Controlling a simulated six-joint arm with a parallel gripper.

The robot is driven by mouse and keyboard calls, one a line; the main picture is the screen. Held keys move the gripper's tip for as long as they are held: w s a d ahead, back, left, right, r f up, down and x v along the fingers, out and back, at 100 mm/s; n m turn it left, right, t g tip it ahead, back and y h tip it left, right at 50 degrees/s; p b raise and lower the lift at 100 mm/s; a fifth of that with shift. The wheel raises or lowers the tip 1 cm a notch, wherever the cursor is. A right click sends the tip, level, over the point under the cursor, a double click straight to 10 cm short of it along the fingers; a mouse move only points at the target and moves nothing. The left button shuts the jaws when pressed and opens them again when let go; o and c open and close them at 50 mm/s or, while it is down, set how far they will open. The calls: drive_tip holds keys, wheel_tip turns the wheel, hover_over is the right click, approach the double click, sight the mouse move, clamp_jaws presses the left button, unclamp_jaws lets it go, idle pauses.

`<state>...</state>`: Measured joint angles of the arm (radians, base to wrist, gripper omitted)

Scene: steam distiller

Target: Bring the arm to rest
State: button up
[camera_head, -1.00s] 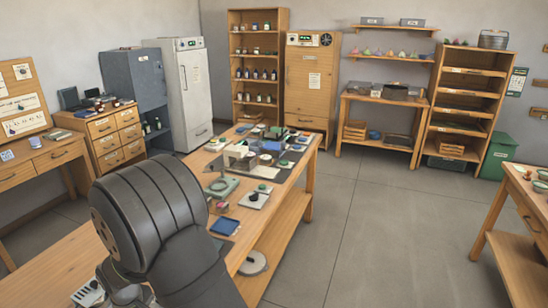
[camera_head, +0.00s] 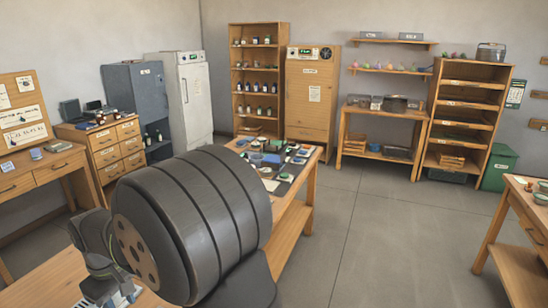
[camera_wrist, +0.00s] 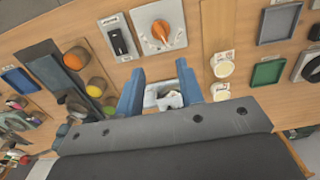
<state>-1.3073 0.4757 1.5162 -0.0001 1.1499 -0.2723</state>
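My arm's large dark grey link (camera_head: 195,225) fills the lower left of the head view and hides much of the long wooden workbench (camera_head: 297,205). My gripper (camera_wrist: 160,80) shows in the wrist view, with two blue fingers spread apart over the wooden surface. A small pale container (camera_wrist: 163,95) with something light in it appears between the fingers. A gap shows on both sides of it, and it does not look held. The fingertips are not clear in the head view.
A side table (camera_head: 515,235) stands at right. The floor (camera_head: 390,235) between is clear.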

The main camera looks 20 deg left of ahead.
drive_tip(key=f+m, duration=0.2)
drive_tip(key=f, duration=0.1)
drive_tip(key=f+m, duration=0.2)
drive_tip(key=f, duration=0.2)
drive_tip(key=f+m, duration=0.2)
drive_tip(key=f, duration=0.1)
drive_tip(key=shift+a+f, duration=0.3)
drive_tip(key=shift+f, duration=0.55)
